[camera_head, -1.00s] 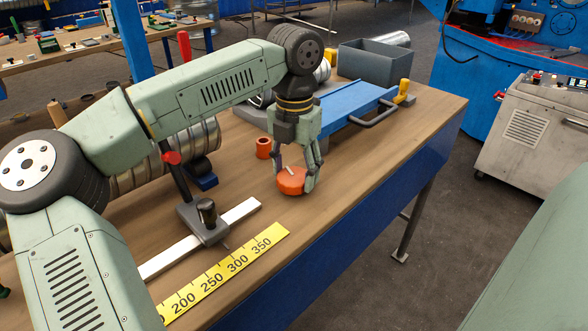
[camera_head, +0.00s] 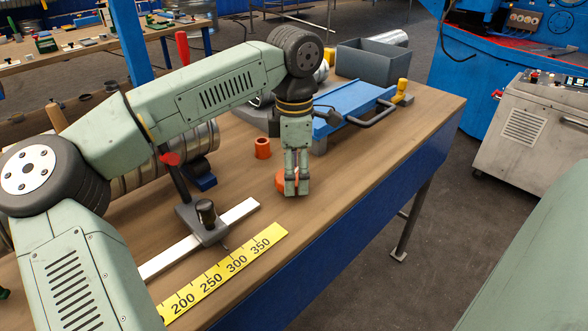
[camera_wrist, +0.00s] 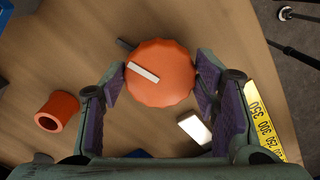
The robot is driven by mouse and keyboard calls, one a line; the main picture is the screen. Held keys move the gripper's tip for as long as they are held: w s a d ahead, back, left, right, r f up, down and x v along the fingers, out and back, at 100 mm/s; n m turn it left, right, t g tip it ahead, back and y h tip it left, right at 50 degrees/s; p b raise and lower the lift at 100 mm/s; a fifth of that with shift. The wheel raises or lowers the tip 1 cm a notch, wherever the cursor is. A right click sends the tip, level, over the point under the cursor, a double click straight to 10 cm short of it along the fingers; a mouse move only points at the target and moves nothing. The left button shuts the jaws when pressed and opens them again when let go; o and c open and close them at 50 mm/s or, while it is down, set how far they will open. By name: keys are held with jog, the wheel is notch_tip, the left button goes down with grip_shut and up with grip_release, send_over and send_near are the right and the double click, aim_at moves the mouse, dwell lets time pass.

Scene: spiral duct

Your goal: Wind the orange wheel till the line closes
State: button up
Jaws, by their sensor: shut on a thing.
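The orange wheel (camera_wrist: 160,80) is a round knob with a scalloped rim and a white bar mark on its face, set over the wooden bench. In the wrist view a short dark line (camera_wrist: 126,45) shows outside the rim at upper left, and the white mark slants from upper left to lower right, not pointing straight at it. My gripper (camera_wrist: 162,82) is shut on the wheel, one finger on each side. In the head view my gripper (camera_head: 297,188) points down and its fingers hide most of the wheel (camera_head: 281,181).
An orange hollow cylinder (camera_wrist: 57,111) stands on the bench beside the wheel. A yellow scale (camera_head: 225,275) and a white rail with a grey clamp (camera_head: 204,222) lie at the front. A blue plate (camera_head: 350,103) and grey bin (camera_head: 377,64) are behind.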

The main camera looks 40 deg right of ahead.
jog(key=m, duration=0.5)
jog(key=shift+a+m, duration=0.1)
jog(key=shift+m, duration=0.2)
jog(key=shift+s+a+m+p, duration=0.1)
jog(key=shift+m+p, duration=0.2)
jog(key=shift+m, duration=1.9)
jog(key=o, duration=1.1)
notch_tip(320, 180, up, 12)
